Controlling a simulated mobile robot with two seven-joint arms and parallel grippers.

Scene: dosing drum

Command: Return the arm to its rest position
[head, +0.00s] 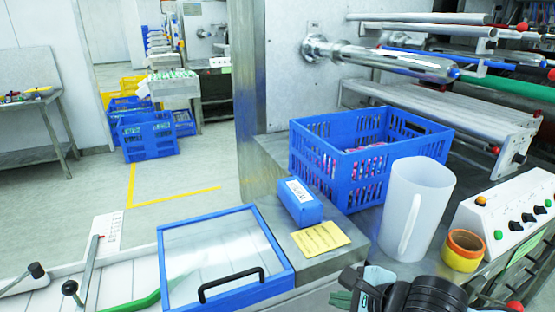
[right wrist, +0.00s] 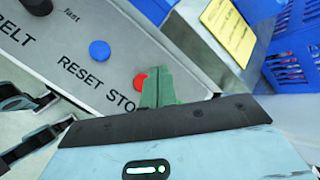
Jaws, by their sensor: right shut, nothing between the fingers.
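My right gripper (head: 343,298) is at the bottom edge of the head view, right of centre, with its black wrist beside it. Its green fingers also show in the right wrist view (right wrist: 163,88), shut together with nothing between them. There they overlap the edge of a grey control panel (right wrist: 75,60), close to a red button (right wrist: 139,82) by the "STOP" lettering. I cannot tell whether they touch it. A blue button (right wrist: 99,50) sits above "RESET". My left gripper is not in view.
A blue-framed clear lid (head: 215,255) with a black handle lies left of the gripper. Open floor (head: 190,170) lies at back left.

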